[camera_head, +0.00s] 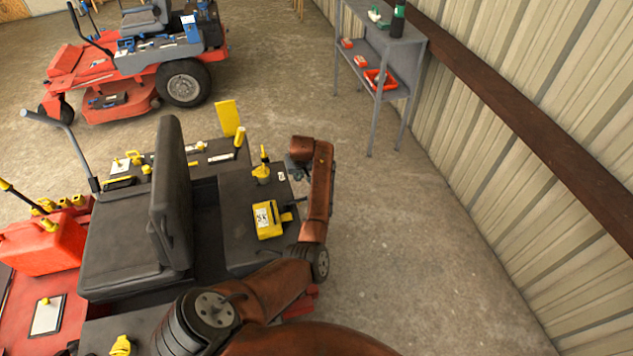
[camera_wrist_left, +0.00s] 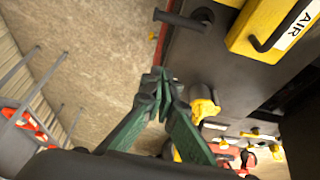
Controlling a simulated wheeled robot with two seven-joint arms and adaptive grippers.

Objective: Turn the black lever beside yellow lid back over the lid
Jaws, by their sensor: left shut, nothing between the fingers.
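The yellow lid (camera_head: 268,220), a box-shaped cover with a white label, sits on the dark side panel right of the mower seat. In the left wrist view its label reads AIR (camera_wrist_left: 275,28), and a dark curved bar lies across its side. A black lever (camera_wrist_left: 182,20) sticks out past the panel's edge, beside the lid and pointing away from it. My left gripper (camera_head: 292,165) is above the panel's outer end, near a yellow cap. Its green fingers (camera_wrist_left: 158,95) are together and empty, apart from the lever. My right gripper is not in view.
The black seat (camera_head: 172,200) stands left of the lid. A yellow cap with a dark stem (camera_head: 262,172) stands on the panel close to my gripper. A grey shelf (camera_head: 385,40) is against the corrugated wall. Bare floor (camera_head: 400,240) lies to the right.

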